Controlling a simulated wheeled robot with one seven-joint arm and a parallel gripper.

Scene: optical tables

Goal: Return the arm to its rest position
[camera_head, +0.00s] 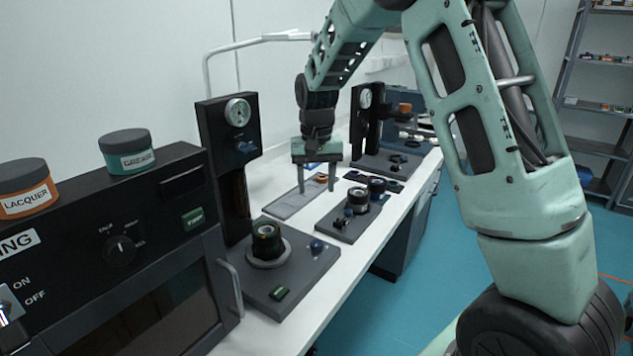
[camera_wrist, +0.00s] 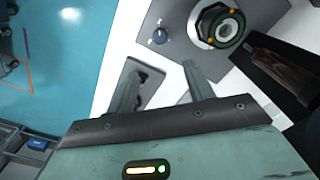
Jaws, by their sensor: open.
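My gripper (camera_head: 316,188) hangs from my green arm above the white bench (camera_head: 343,249), fingers pointing down. The fingers are apart with nothing between them. In the wrist view my gripper (camera_wrist: 160,88) also shows two separate fingers and an empty gap, with the bench top below. My arm reaches from the right side of the head view across to the bench. The fingertips hang near a flat grey plate (camera_head: 292,203) and a dark base with cylindrical parts (camera_head: 357,200); I cannot tell the exact height above them.
A black oven-like unit (camera_head: 120,250) with lacquer (camera_head: 27,188) and grease (camera_head: 127,151) jars on top stands at the left. A gauge stand (camera_head: 230,150) rises beside it. Shelves (camera_head: 600,100) stand at the far right. The blue floor (camera_head: 430,290) is open right of the bench.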

